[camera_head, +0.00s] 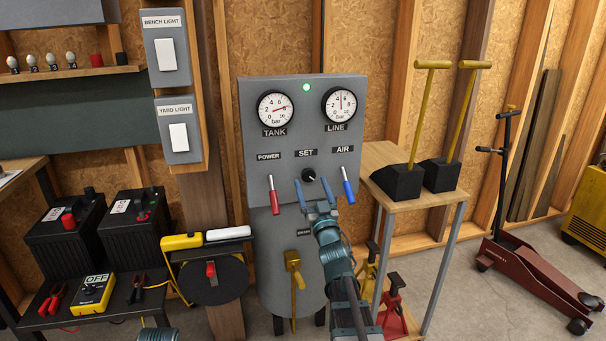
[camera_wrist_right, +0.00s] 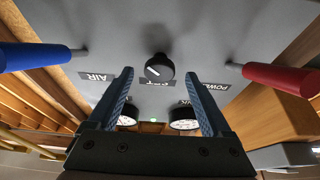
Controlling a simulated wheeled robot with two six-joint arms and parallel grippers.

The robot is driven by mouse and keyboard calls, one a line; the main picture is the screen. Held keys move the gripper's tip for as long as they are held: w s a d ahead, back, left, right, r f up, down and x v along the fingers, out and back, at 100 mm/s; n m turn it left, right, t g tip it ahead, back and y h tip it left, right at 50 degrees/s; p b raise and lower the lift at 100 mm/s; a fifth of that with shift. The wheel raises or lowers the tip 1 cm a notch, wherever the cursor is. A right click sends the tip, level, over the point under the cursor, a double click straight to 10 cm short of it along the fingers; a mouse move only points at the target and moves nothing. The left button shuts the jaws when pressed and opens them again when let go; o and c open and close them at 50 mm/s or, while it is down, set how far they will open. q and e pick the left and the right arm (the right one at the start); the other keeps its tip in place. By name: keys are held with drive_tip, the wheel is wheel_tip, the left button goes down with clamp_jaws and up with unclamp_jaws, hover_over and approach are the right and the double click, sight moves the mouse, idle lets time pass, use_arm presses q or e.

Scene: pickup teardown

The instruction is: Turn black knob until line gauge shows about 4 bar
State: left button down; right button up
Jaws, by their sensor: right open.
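The black knob (camera_head: 309,175) sits under the SET label on the grey panel (camera_head: 259,120), between the red and blue levers. It also shows in the right wrist view (camera_wrist_right: 160,68), with a white pointer mark. The LINE gauge (camera_head: 340,105) is at the panel's upper right; its needle points about straight up, near mid-scale. My right gripper (camera_head: 314,188) is open just in front of and below the knob. In the right wrist view its fingers (camera_wrist_right: 158,76) spread to either side of the knob, with gaps and no visible contact. My left gripper is not in view.
The red POWER lever (camera_head: 274,195) and blue AIR lever (camera_head: 348,186) flank the knob closely. The TANK gauge (camera_head: 275,108) is upper left, beside a lit green lamp (camera_head: 306,87). A yellow-handled valve (camera_head: 294,268) is below. A wooden stand (camera_head: 393,160) is at right.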

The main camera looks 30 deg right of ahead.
sight(308, 174)
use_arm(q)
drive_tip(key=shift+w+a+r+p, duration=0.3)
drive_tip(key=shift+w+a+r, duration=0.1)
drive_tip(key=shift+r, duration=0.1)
use_arm(e)
drive_tip(key=shift+x, duration=1.3)
clamp_jaws()
drive_tip(key=n+y, duration=0.1)
drive_tip(key=n, duration=0.2)
drive_tip(key=shift+d+n+y, duration=0.25)
drive_tip(key=shift+n+y, duration=0.15)
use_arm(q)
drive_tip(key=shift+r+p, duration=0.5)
use_arm(e)
drive_tip(key=shift+n+y, duration=1)
drive_tip(key=shift+n, duration=1)
unclamp_jaws()
drive_tip(key=shift+s, duration=0.1)
